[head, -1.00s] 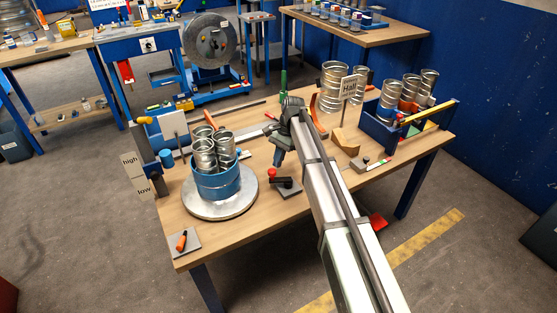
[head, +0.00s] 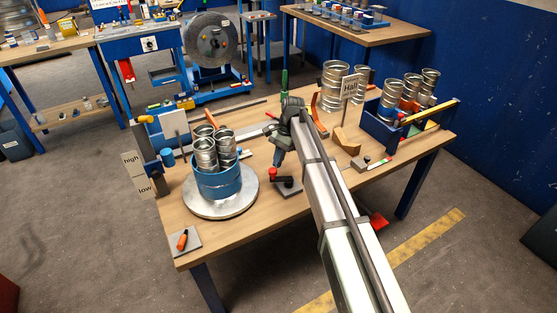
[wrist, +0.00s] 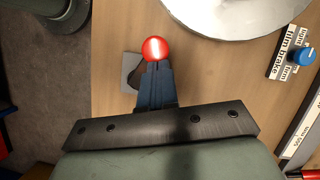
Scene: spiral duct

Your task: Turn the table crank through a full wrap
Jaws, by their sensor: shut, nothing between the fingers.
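The crank has a red ball knob (head: 273,172) on a dark arm over a grey base plate (head: 287,189), near the table's front edge. In the wrist view the knob (wrist: 155,48) sits right at the tips of my gripper (wrist: 155,68). My gripper (head: 279,163) points down beside the knob, its fingers shut together with nothing between them. Whether the tips touch the knob is unclear. The fingers hide part of the crank arm (wrist: 137,73). A round silver turntable (head: 220,210) left of the crank carries a blue tub (head: 218,186) of metal duct pieces.
A small plate with an orange-handled tool (head: 182,240) lies at the front left corner. "High" and "low" signs (head: 133,163) stand at the left edge.

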